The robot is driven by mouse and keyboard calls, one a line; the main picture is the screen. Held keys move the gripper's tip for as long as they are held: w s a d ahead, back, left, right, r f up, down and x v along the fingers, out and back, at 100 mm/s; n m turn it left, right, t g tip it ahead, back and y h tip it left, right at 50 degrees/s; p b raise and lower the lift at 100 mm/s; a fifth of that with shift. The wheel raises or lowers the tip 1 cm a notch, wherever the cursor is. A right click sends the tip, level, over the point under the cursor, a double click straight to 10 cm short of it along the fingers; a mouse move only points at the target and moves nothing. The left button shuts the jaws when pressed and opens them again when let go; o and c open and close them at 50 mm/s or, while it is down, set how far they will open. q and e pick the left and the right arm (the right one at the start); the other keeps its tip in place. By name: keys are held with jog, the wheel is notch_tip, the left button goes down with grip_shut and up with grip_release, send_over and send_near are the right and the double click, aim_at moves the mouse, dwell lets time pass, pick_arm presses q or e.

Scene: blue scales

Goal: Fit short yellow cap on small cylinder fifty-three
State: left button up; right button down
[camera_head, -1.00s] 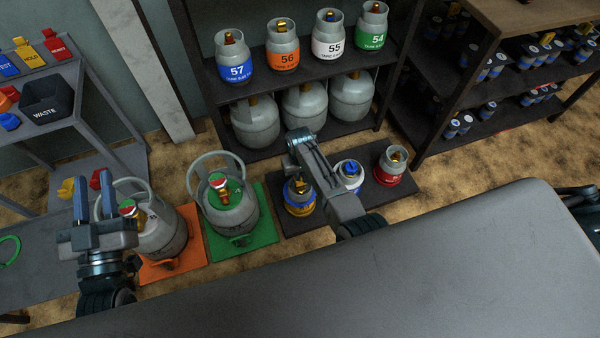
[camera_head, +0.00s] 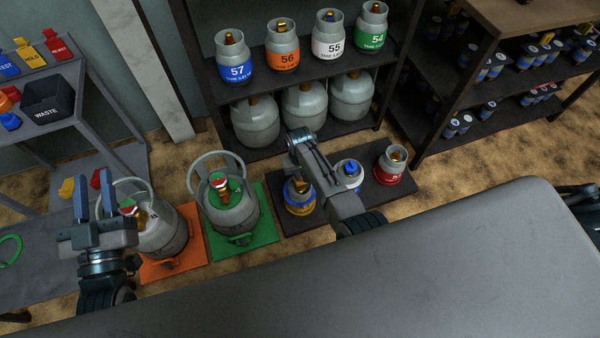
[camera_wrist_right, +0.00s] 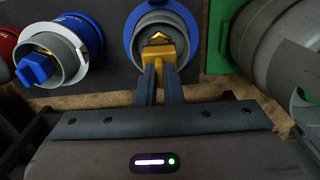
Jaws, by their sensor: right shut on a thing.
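A small blue cylinder (camera_head: 299,208) with a grey collar and a yellow band low on its side stands at the left end of the dark mat. Its number is not readable. It also shows at the top of the right wrist view (camera_wrist_right: 195,22). My right gripper (camera_wrist_right: 158,68) is shut on the yellow cap (camera_wrist_right: 168,50), at the cylinder's collar opening beside the brass valve. I cannot tell whether cap and valve touch. In the head view my right arm hides much of this spot. My left gripper (camera_head: 93,182) is open and empty at the left.
On the dark mat (camera_head: 330,215) also stand a white cylinder with a blue cap (camera_head: 350,172) and a red cylinder (camera_head: 390,166). Larger grey cylinders stand on a green mat (camera_head: 265,225) and an orange mat (camera_head: 192,255). A shelf (camera_head: 300,72) behind holds several cylinders.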

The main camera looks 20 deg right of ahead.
jog(key=shift+p, duration=0.3)
jog(key=shift+f+b, duration=1.2)
jog(key=shift+f, duration=0.6)
jog(key=c, duration=1.5)
grip_release()
